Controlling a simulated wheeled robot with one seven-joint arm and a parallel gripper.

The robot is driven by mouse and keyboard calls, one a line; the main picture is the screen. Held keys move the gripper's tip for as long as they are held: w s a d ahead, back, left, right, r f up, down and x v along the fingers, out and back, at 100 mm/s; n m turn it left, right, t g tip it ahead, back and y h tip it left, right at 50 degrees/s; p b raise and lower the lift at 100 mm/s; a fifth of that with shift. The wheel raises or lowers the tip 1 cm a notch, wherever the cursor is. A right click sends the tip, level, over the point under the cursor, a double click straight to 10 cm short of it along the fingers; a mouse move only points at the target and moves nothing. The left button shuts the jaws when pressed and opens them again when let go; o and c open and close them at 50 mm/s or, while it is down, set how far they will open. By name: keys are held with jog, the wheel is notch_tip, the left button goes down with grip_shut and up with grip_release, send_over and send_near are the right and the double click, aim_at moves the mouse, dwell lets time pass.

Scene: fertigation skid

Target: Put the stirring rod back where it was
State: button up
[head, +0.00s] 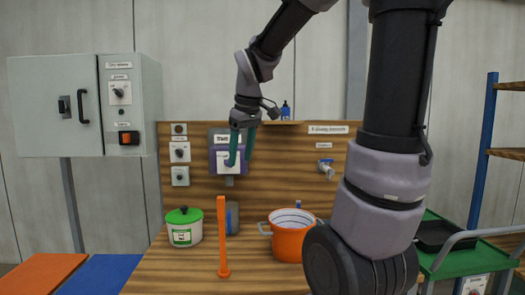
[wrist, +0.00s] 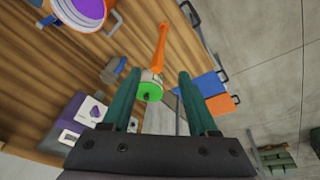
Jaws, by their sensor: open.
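An upright orange rod (head: 222,240) with a small round foot stands near the front of the wooden bench; I take it for the stirring rod, though I cannot be sure. It also shows in the wrist view (wrist: 162,45), beyond my fingers. My gripper (head: 239,162) is raised above the bench, in front of the back panel and above the rod's top in the picture. Its two green fingers are spread with nothing between them, as the wrist view also shows (wrist: 158,73). An orange pot (head: 289,244) with a pale inside stands right of the rod.
A white tub with a green lid (head: 184,227) stands left of the rod. A grey-blue cylinder (head: 233,218) is partly hidden behind the rod. A purple-framed panel (head: 219,160) is behind my gripper. My arm blocks the bench's right side. A green cart (head: 465,260) stands right.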

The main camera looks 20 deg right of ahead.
jog(key=s+d+r+m+t, duration=0.1)
jog(key=s+m+t, duration=0.1)
jog(key=s+m, duration=0.3)
jog(key=s+d+r+m+t+y, duration=0.1)
jog(key=s+r+m+t, duration=0.1)
jog(key=s+m, duration=0.2)
jog(key=s, duration=0.3)
jog(key=shift+d+r+m, duration=0.15)
jog(key=shift+m, duration=0.25)
dwell(0.4)
